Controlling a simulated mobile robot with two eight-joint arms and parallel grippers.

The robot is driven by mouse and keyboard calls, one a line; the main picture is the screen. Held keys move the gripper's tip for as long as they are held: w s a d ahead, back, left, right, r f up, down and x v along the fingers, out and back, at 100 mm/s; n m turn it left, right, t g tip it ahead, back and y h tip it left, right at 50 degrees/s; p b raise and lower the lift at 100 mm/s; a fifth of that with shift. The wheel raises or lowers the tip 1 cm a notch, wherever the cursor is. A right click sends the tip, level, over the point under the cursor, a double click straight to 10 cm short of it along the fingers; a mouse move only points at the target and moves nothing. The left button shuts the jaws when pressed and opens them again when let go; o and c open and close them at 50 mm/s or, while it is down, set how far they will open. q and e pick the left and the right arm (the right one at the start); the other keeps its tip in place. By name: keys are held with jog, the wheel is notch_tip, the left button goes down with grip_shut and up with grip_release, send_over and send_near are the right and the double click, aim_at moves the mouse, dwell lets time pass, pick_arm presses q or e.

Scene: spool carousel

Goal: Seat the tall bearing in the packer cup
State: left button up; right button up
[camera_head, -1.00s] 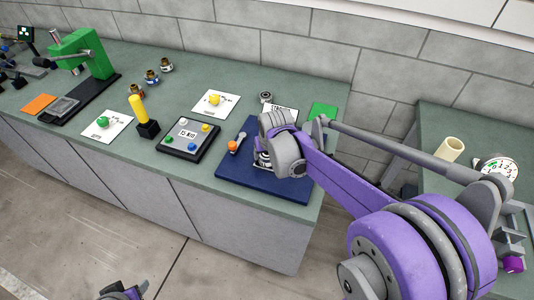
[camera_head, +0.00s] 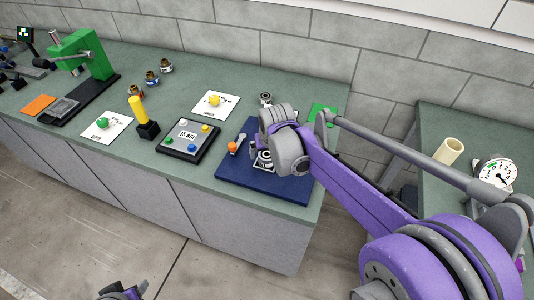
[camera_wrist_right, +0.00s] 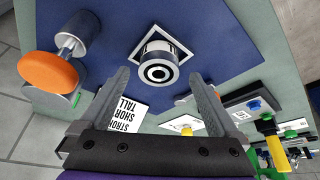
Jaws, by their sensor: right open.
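A pale metal ring piece with a dark centre, seemingly the bearing (camera_wrist_right: 159,70), stands inside a white square frame, seemingly the packer cup (camera_wrist_right: 181,47), on the blue mat (camera_wrist_right: 105,22). I cannot tell how deep it sits. In the head view the bearing (camera_head: 265,158) is partly hidden by my right wrist. My right gripper (camera_wrist_right: 158,78) is open and empty; its fingertips are apart, with the bearing showing between and beyond them. Only a small part of my left gripper (camera_head: 125,291) shows at the bottom edge; its jaws are unclear.
An orange-knobbed lever (camera_wrist_right: 48,71) stands on the mat beside the frame. A printed card (camera_wrist_right: 125,115) lies behind the right fingers. A button panel (camera_head: 188,138) and a yellow-handled post (camera_head: 140,115) stand left of the mat. A ringed piece (camera_head: 265,97) stands at the back.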

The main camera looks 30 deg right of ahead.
jog(key=d+v, duration=0.1)
jog(key=v, duration=0.8)
jog(key=s+a+f+n, duration=0.1)
jog(key=s+a+f, duration=0.4)
jog(key=s, duration=0.2)
jog(key=s+a+f+n+t+y, duration=0.1)
jog(key=s+a+f+n, duration=0.1)
jog(key=s+a+f, duration=0.3)
jog(key=s, duration=0.3)
jog(key=shift+t, duration=0.3)
jog(key=shift+s, duration=0.15)
jog(key=shift+c, duration=0.2)
